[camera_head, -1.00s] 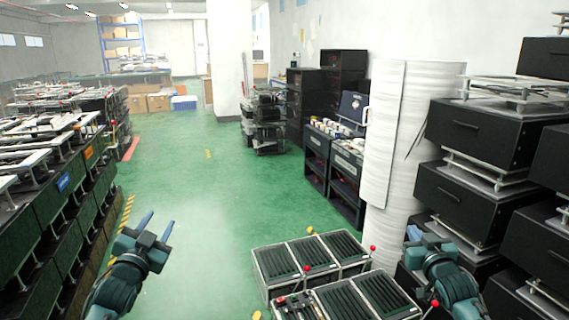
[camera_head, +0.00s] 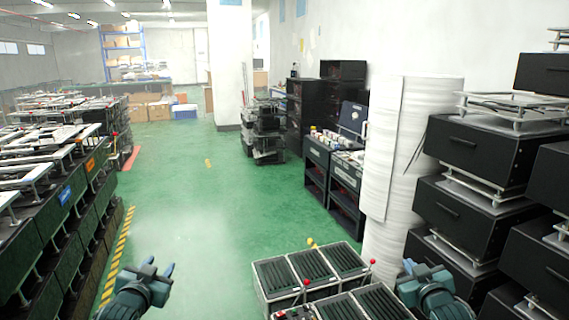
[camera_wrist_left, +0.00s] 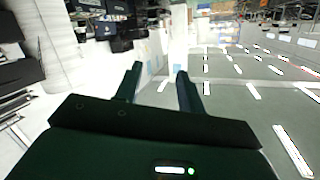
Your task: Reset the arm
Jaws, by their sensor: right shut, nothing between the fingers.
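My left gripper (camera_head: 161,269) is at the lower left of the head view, over the green floor and apart from other things. Its two fingers stand apart with nothing between them, as the left wrist view (camera_wrist_left: 159,84) also shows. My right gripper (camera_head: 409,267) is at the lower right, in front of the white wrapped roll and near the right end of the fixture boxes. It is shut and empty. Levers with red knobs (camera_head: 372,262) and a yellow knob (camera_head: 311,243) stand at the slotted fixture boxes (camera_head: 283,276), whose near part is cut off by the frame.
Stacked black boxes (camera_head: 476,150) fill the right side beside a white wrapped roll (camera_head: 408,160). A long row of dark fixtures (camera_head: 62,205) lines the left, edged by a yellow striped floor line (camera_head: 118,250). The green floor (camera_head: 205,200) between is clear.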

